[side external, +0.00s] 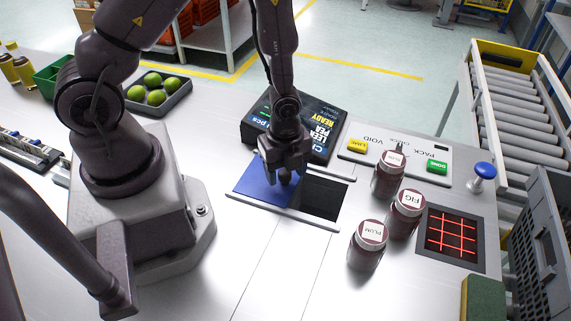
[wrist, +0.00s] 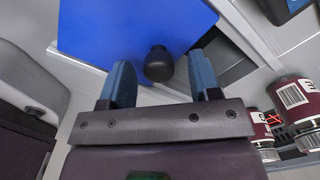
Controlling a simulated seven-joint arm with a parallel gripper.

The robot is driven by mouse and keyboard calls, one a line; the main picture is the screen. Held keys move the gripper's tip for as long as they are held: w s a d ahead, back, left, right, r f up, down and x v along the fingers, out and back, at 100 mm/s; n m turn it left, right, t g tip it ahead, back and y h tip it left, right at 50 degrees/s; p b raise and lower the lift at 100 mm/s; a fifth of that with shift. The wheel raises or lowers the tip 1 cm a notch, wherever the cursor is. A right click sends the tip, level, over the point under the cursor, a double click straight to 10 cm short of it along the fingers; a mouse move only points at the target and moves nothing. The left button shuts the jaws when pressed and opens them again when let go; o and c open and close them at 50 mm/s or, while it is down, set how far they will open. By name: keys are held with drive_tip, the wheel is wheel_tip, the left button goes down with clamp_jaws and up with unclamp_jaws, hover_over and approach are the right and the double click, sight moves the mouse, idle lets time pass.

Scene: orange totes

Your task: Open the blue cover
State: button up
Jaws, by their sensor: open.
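The blue cover (side external: 258,190) is a flat panel in a framed slot on the table. A dark rectangular opening (side external: 322,198) lies uncovered at its right. In the wrist view the cover (wrist: 125,28) fills the top, with a black knob (wrist: 158,64) near its edge. My gripper (side external: 285,172) is low over the cover's right part. In the wrist view its two blue fingers (wrist: 162,78) are apart, one on each side of the knob, with visible gaps. The side view hides most of the knob behind my gripper.
A dark box (side external: 318,125) stands just behind my gripper. Dark red jars (side external: 368,246) stand right of the opening, near a button panel (side external: 385,160) and a red-lit grid (side external: 450,234). A tray of green fruit (side external: 157,92) is back left.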

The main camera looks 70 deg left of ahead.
wheel_tip(320, 180, up, 13)
idle(0.5)
wheel_tip(320, 180, up, 9)
drive_tip(key=n, duration=1.4)
hover_over(282, 174)
drive_tip(key=s+a, duration=0.2)
drive_tip(key=s, duration=0.1)
drive_tip(key=s+d+r+n+t, duration=0.2)
drive_tip(key=s+r+n+t, duration=0.2)
drive_tip(key=r, duration=0.6)
drive_tip(key=shift+s+d+r+t, duration=0.25)
drive_tip(key=shift+r+t, duration=0.1)
drive_tip(key=shift+t, duration=0.45)
